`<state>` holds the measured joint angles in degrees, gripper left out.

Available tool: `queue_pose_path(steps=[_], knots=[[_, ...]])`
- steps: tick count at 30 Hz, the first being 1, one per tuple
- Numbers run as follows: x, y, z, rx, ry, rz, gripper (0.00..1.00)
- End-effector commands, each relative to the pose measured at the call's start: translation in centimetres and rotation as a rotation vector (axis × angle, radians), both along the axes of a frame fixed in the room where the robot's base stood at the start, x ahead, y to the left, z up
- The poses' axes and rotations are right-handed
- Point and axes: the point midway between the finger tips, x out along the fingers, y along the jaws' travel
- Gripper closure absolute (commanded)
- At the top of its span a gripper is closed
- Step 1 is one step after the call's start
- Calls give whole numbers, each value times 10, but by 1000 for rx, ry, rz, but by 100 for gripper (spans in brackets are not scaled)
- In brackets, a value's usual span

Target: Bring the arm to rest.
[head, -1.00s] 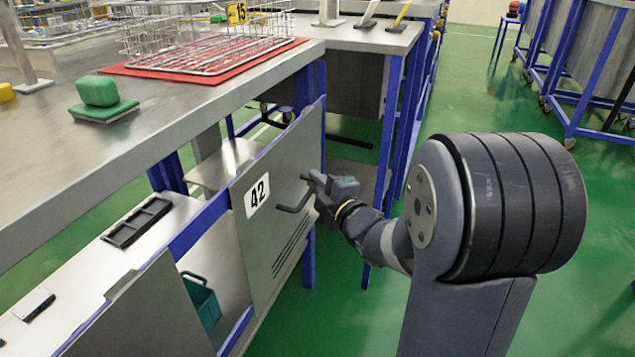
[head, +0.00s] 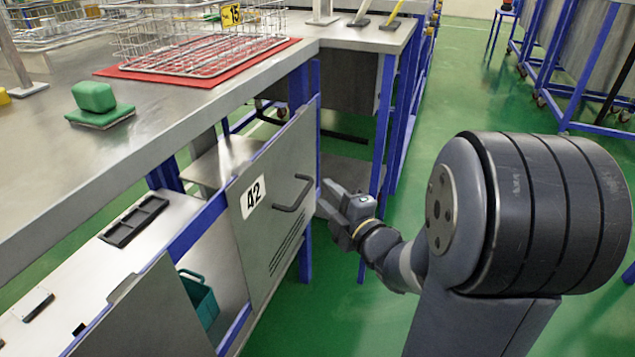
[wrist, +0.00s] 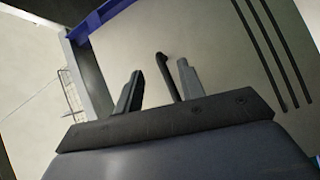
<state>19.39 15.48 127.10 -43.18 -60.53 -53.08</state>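My gripper (head: 338,204) is in front of the grey door marked 42 (head: 258,235), to the right of its dark handle (head: 293,194) and apart from it in the head view. In the wrist view my gripper's two fingers (wrist: 160,88) stand apart with a gap between them. The handle (wrist: 166,75) shows beyond that gap, and nothing is held. The door stands upright under the bench, and a teal bin (head: 199,298) shows beside it in the opening to its left.
A blue table leg (head: 383,125) stands behind my gripper.

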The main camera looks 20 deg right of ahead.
Motion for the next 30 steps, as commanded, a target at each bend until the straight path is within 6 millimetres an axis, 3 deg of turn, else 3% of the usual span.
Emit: queue_pose_path(steps=[6, 12, 23, 30], knots=[[-30, -10, 1, 0, 1, -3, 62], [-39, -12, 0, 0, -1, 0, 62], [-38, -11, 0, 0, -1, 2, 62], [-17, -4, -1, 0, -2, 6, 62]])
